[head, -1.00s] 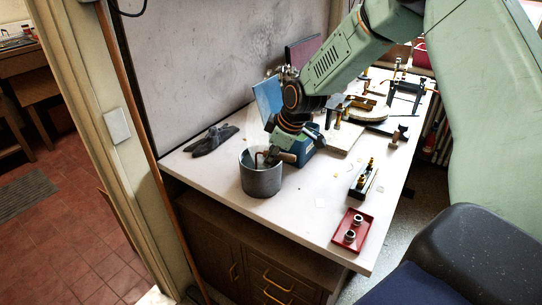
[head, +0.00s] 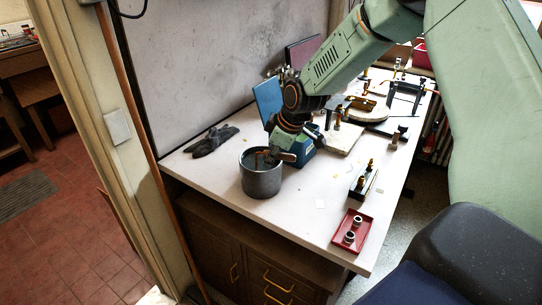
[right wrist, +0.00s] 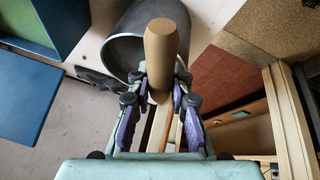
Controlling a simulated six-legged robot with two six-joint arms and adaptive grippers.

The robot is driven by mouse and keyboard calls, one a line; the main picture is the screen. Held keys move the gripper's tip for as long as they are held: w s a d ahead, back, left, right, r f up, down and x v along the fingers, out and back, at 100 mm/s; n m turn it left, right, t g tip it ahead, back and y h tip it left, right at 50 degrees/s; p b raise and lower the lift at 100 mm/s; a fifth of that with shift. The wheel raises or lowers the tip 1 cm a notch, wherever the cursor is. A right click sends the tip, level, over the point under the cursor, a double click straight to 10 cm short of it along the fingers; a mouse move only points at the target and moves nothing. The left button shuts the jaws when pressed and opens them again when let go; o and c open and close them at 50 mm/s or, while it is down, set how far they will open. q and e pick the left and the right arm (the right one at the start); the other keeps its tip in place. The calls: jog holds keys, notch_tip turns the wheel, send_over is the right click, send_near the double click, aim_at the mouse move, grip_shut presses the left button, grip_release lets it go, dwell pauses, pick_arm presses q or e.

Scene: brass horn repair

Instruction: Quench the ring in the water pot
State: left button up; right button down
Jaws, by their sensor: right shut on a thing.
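The grey metal pot (head: 262,182) stands upright on the white bench near its left edge; it also shows in the right wrist view (right wrist: 126,50). My right gripper (head: 277,155) is at the pot's mouth, on its right side. In the right wrist view my right gripper (right wrist: 160,100) is shut on a brown, round-ended handle (right wrist: 162,48), which overlaps the pot in the picture. A thin brownish piece shows at the pot's mouth in the head view. I cannot make out a ring on the held tool, nor the water. My left gripper is not in view.
A dark glove (head: 212,140) lies left of the pot. A red tray (head: 340,246) with two small metal cylinders lies at the front right. A dark block (head: 361,186) with brass pieces stands behind it. Clamps and stands crowd the back; the front middle is mostly clear.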

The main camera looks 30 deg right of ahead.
jog(key=shift+r+p, duration=2.5)
jog(key=shift+r, duration=0.35)
notch_tip(320, 180, up, 5)
jog(key=p, duration=0.4)
jog(key=shift+p, duration=0.35)
jog(key=shift+f, duration=0.1)
